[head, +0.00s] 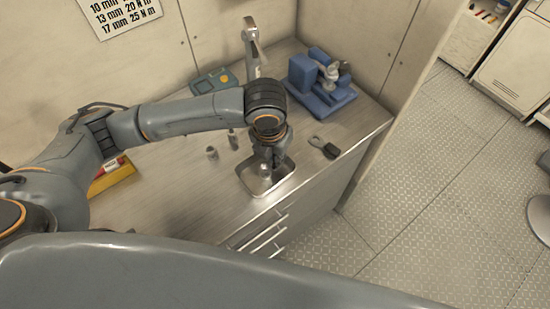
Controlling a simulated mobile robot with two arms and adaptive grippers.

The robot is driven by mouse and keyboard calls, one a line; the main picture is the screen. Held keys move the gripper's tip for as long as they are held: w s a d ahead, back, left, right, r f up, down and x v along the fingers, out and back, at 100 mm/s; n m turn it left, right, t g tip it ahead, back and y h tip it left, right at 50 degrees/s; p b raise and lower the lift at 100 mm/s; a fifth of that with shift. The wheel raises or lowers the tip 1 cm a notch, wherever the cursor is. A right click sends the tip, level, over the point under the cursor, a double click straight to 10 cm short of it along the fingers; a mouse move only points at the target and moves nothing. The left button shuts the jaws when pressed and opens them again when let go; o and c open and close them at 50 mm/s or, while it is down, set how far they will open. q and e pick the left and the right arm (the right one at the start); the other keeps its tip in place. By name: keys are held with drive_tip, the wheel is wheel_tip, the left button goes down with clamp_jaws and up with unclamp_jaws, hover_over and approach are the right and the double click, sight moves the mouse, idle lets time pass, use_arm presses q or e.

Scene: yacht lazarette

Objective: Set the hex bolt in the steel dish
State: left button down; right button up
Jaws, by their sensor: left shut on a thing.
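The steel dish (284,175) is a shallow, square silvery tray near the front edge of the worktop. My left gripper (265,163) points down over it from above. It is shut on a small silvery piece (265,171), which looks like the hex bolt; the fingers hide most of it. The piece is over or inside the dish, and I cannot tell whether it touches the bottom. My right gripper is out of view.
Small metal pieces (211,153) stand left of the dish. A dark-and-silver item (324,147) lies to its right. A yellow box (112,178) is left.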

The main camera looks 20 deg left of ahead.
use_arm(q)
drive_tip(key=shift+f, duration=0.1)
drive_tip(key=c, duration=1.5)
unclamp_jaws()
drive_tip(key=shift+o, duration=0.2)
wheel_tip(320, 180, up, 12)
drive_tip(key=s+b, duration=0.1)
drive_tip(key=shift+s+a, duration=0.2)
drive_tip(key=shift+s, duration=0.2)
